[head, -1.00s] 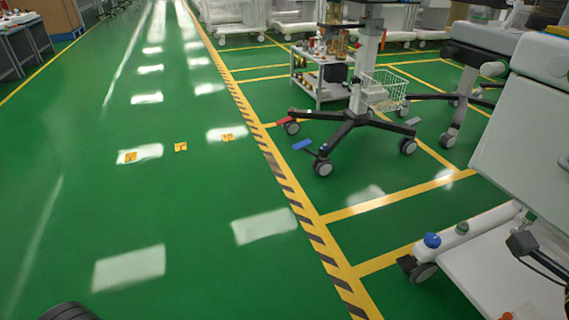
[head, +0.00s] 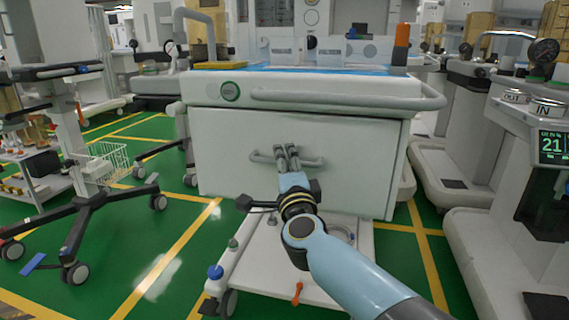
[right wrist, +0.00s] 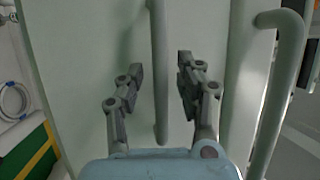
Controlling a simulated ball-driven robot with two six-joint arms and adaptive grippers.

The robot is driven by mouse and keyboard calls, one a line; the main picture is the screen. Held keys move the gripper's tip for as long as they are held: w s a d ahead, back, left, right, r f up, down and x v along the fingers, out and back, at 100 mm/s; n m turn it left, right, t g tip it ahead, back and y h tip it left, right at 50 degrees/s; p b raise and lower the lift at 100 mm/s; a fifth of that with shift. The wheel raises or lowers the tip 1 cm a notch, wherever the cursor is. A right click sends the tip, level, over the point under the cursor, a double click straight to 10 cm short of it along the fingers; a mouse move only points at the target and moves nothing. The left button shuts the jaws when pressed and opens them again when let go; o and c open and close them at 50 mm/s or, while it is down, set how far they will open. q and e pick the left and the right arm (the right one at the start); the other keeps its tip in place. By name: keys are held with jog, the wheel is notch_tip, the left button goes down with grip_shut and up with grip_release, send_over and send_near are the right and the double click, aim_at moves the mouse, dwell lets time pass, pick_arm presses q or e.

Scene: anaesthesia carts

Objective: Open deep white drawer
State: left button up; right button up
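The deep white drawer (head: 235,165) is the large plain front of the cart in the head view, below its top ledge. It looks closed. Its grey bar handle (head: 314,162) sits near the middle of the front. My right gripper (head: 287,152) is at this handle, covering part of it. In the right wrist view my right gripper (right wrist: 158,76) is open. The handle bar (right wrist: 158,40) runs between its two fingers, with a visible gap on each side. I cannot tell how deep the fingertips reach behind the bar. My left gripper is not in view.
A second, longer rail (head: 330,99) runs along the cart's top ledge above the drawer. A wheeled stand (head: 85,205) with a wire basket is at left. A monitor unit (head: 525,180) stands close at right. Green floor (head: 175,285) is free at front left.

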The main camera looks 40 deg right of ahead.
jog(key=shift+c, duration=0.2)
grip_shut()
dwell(0.4)
